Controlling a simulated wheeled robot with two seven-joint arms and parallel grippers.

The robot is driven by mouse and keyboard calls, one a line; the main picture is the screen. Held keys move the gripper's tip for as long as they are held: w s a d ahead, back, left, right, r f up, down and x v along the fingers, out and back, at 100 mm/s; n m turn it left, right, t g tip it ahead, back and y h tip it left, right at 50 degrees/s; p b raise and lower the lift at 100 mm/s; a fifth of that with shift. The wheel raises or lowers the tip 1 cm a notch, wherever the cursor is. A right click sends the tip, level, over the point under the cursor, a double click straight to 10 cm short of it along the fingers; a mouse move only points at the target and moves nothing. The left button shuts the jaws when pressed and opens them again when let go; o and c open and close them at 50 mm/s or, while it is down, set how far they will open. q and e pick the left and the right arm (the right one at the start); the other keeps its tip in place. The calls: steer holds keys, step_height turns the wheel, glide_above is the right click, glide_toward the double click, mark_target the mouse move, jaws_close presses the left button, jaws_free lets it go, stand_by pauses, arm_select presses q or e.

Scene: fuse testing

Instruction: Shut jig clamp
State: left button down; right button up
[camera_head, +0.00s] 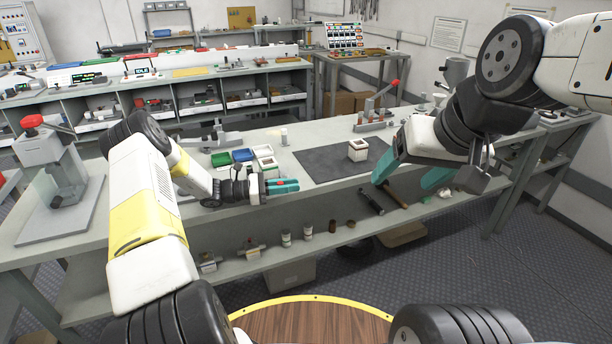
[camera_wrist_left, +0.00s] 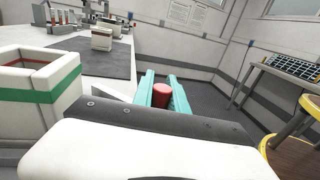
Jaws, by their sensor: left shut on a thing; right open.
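My left gripper (camera_head: 283,186) is shut on a red rounded piece, over the front edge of the workbench. In the left wrist view the red piece (camera_wrist_left: 161,95) sits between the teal fingers (camera_wrist_left: 162,92); I cannot tell whether it is loose or part of a fixture. A lever fixture (camera_head: 376,112) with a raised red-tipped handle stands at the bench's back right, apart from both grippers. A grey clamp-like fixture (camera_head: 214,137) stands behind my left wrist. I cannot tell which is the jig clamp. My right gripper (camera_head: 412,172) is open and empty near the bench's front right edge.
A white box (camera_head: 358,151) stands on a dark mat (camera_head: 318,165). Green (camera_head: 221,159), blue (camera_head: 242,155) and white (camera_head: 263,151) bins stand beside my left forearm. A press with a red knob (camera_head: 45,148) stands at left. Part of the mat is bare.

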arm_select(q)
steer(key=shift+a+g, duration=0.1)
steer(key=shift+g, duration=0.2)
steer(key=c, duration=1.3)
jaws_free()
steer(key=shift+s+a, duration=0.25)
steer(key=shift+a, duration=1.05)
steer(key=shift+s+a, duration=0.25)
steer(key=shift+a, duration=1)
steer(key=shift+s+a, duration=0.25)
steer(key=shift+a, duration=1.05)
